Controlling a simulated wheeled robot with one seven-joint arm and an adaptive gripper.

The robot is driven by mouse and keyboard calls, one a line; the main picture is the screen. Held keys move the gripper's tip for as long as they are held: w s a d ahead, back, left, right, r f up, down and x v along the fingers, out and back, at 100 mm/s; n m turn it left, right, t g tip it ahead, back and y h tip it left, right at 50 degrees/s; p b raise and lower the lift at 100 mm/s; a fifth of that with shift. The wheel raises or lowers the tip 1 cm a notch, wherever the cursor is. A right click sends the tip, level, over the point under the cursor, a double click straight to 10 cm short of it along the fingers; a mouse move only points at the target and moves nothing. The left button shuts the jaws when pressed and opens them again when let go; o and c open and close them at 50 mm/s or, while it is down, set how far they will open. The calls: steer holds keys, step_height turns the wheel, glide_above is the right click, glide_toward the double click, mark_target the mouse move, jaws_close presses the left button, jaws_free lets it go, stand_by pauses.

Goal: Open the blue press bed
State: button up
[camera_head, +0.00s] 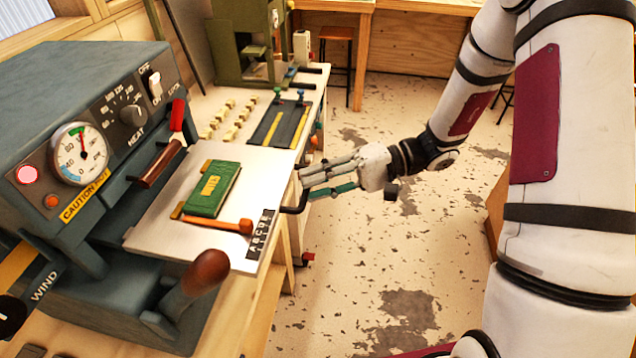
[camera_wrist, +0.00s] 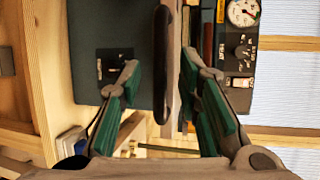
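The blue-grey press (camera_head: 90,110) stands on the bench at the left in the head view. Its flat silver bed (camera_head: 155,232) extends in front of it, with a green book (camera_head: 212,190) lying on top. A black bar handle (camera_head: 291,209) is at the bed's front edge; it stands upright in the wrist view (camera_wrist: 162,65). My gripper (camera_head: 306,181) is at the front of the bed, by the handle. Its green-padded fingers are apart in the wrist view (camera_wrist: 160,75), with the handle showing between them. I cannot tell whether either finger touches it.
An orange-handled tool (camera_head: 230,226) and a lettered black strip (camera_head: 262,232) lie on the bed. A brown-knobbed lever (camera_head: 205,272) rises in front of the press. A green machine (camera_head: 245,40) stands farther back on the bench. The speckled floor (camera_head: 370,250) right of the bench is clear.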

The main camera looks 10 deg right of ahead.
steer(key=s+v, duration=0.1)
steer(key=v, duration=1.1)
steer(key=shift+w, duration=0.4)
steer(key=s+r+t+h, duration=0.6)
steer(key=s+r+h, duration=0.9)
steer(key=s, duration=0.2)
steer(key=shift+s+r+t+h, duration=0.2)
steer(key=shift+s+t+h, duration=0.1)
steer(key=shift+h, duration=0.1)
